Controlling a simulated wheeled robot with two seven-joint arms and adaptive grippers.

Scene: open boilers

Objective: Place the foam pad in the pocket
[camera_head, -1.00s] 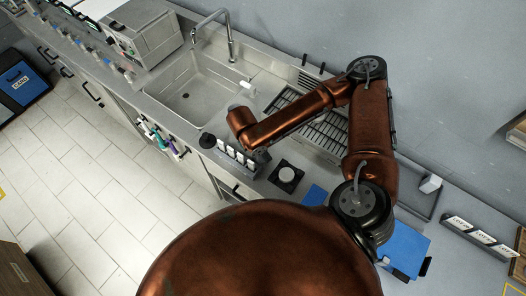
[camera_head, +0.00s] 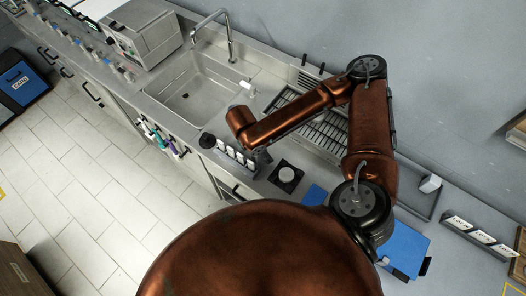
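I cannot identify the foam pad or the pocket for certain. A round white piece (camera_head: 286,174) sits on a small black square block (camera_head: 286,187) on the counter. A small white block (camera_head: 430,184) stands at the back right beside a grey tray (camera_head: 412,194). My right arm reaches left over the drying rack, and its wrist ends above the counter by the sink. A dark part below that wrist seems to be my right gripper (camera_head: 262,156); its fingers are too small and hidden to read. My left gripper is not in view.
A sink (camera_head: 196,97) with a tall faucet is at upper left. A dark rack with several white labels (camera_head: 235,154) stands at the counter's front edge. A drying rack (camera_head: 327,135) lies partly under my arm. Blue panels (camera_head: 408,248) and a labelled strip (camera_head: 478,237) lie at right.

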